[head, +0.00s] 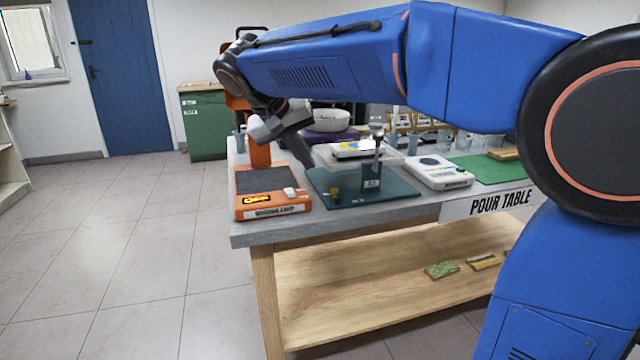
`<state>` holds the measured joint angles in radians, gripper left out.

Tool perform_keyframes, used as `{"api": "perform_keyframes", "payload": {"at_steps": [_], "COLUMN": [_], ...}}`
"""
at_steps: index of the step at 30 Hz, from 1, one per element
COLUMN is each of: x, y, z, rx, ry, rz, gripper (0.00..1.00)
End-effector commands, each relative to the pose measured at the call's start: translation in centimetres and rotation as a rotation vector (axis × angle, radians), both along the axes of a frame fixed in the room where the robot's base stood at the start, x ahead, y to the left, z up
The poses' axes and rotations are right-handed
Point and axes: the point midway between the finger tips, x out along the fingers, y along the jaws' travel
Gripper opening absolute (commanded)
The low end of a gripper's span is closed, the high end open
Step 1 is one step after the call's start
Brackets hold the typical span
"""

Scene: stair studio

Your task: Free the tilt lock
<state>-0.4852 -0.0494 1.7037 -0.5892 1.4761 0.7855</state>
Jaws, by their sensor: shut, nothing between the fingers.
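A pouring stand with a teal base (395,193) sits on the grey table, with a pale tilting platform (335,158) above it. A round dish with a white, yellow and blue surface (355,147) lies on the platform. A small brass-coloured knob (335,195) stands at the base's front left; it may be the tilt lock, but I cannot tell. A teal upright block (371,184) with a small label and a metal post (377,150) stand at the front. My gripper (306,162) is shut and empty, pointing down just left of the platform, above and behind the knob. Its contact with anything is unclear.
An orange lamp unit (272,208) with a white switch stands at the table's left corner. A white scale-like device (437,171) and a green mat (490,167) are to the right. Glasses and a white bowl (331,120) stand behind. The floor at left is clear.

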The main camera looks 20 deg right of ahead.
Motion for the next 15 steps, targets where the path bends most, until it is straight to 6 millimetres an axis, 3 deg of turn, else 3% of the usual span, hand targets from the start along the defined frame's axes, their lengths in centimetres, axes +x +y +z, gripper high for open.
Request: {"api": "perform_keyframes", "payload": {"at_steps": [8, 15], "x": [0.2, 1.2], "y": [-0.4, -2.2], "z": [-0.7, -3.6], "rx": [-0.001, -0.001], "ry": [0.002, 0.003], "rz": [0.0, -0.002], "gripper": [0.0, 0.0]}}
